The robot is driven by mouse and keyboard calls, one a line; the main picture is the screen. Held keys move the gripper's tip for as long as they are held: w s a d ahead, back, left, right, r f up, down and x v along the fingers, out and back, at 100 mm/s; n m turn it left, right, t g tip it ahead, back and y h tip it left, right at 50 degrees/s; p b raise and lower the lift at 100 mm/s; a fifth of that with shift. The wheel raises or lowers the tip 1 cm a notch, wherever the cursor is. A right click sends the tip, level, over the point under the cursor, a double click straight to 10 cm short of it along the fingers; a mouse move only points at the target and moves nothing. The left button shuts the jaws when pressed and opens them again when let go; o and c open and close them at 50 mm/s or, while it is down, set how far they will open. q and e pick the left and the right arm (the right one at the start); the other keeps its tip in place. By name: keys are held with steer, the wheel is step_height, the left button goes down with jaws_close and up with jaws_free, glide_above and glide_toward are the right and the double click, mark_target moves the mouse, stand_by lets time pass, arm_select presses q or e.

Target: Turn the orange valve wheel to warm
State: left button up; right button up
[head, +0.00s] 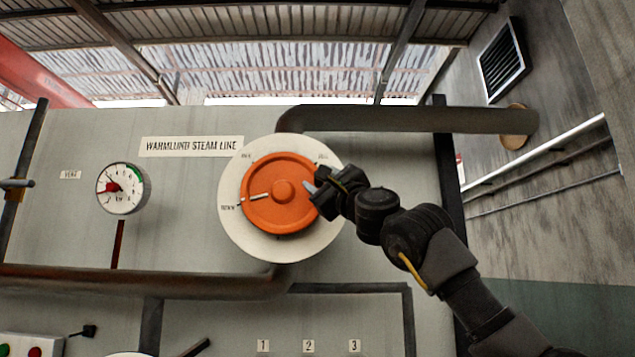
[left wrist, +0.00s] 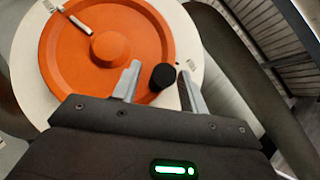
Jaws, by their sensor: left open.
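The orange valve wheel (head: 262,215) sits on a round white dial plate (head: 243,236) under a steam line sign. Its white mark points left, close to the plate's left label, whose small print I cannot read surely. The wheel also shows in the left wrist view (left wrist: 75,60), with its white mark toward the upper left. My left gripper (head: 323,181), on the arm entering from the lower right, is at the wheel's right edge. Its grey fingers are apart, with a black round knob (left wrist: 163,76) between them. Contact with the knob is unclear. My right gripper is out of view.
A thick pipe (head: 410,119) runs above the wheel and a rusty pipe (head: 130,281) below. The panel between gauge and dial is clear.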

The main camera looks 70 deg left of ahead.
arm_select(q)
steer(key=b+v, duration=0.4)
steer(key=v, duration=0.5)
steer(key=shift+d, duration=0.25)
steer(key=shift+w, duration=0.1)
